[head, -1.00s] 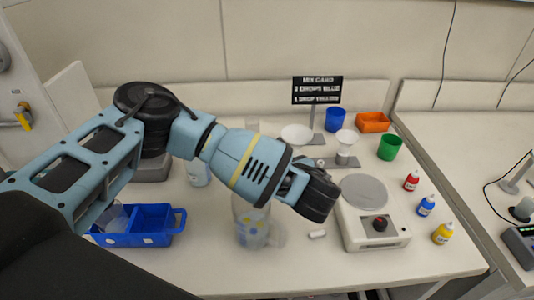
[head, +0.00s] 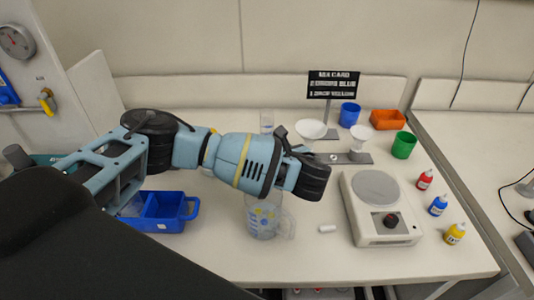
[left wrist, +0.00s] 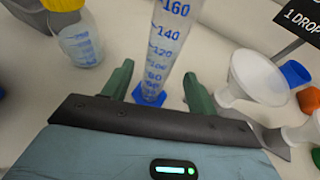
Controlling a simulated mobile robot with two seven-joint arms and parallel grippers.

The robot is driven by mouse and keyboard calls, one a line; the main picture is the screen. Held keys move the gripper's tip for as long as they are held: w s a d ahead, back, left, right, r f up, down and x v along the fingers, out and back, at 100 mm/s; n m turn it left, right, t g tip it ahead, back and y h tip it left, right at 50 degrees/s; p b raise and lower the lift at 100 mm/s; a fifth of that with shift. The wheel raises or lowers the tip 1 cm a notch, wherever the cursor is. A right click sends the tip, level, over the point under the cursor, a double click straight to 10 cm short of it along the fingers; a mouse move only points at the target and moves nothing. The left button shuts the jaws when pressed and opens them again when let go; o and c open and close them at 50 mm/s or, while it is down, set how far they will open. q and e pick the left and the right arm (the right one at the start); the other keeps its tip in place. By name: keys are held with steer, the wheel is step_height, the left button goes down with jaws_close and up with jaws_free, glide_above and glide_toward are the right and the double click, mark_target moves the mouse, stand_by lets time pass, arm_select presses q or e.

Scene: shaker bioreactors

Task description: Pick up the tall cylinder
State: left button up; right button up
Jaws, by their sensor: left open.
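The tall cylinder (left wrist: 165,45) is clear, with blue graduations and a blue foot. In the left wrist view it stands ahead of my left gripper (left wrist: 159,72), lined up between its two green fingers. The fingers are open, with a gap on both sides of the cylinder; I cannot tell how far ahead it is. In the head view the clear top of the cylinder (head: 267,120) shows behind my left arm, which hides its lower part and the fingertips. My right gripper is not in view.
A white funnel (left wrist: 255,75) stands close right of the fingers, and a yellow-capped bottle (left wrist: 82,45) to the left. A clear jug (head: 263,218) stands below my arm. A hotplate (head: 378,210), dropper bottles and a blue bin (head: 165,212) share the bench.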

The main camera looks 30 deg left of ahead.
arm_select(q)
steer(key=shift+x, duration=3)
steer(key=shift+s+a, duration=0.1)
steer(key=c, duration=1.2)
steer(key=shift+o, duration=0.2)
steer(key=shift+r, duration=0.15)
step_height(320, 180, up, 10)
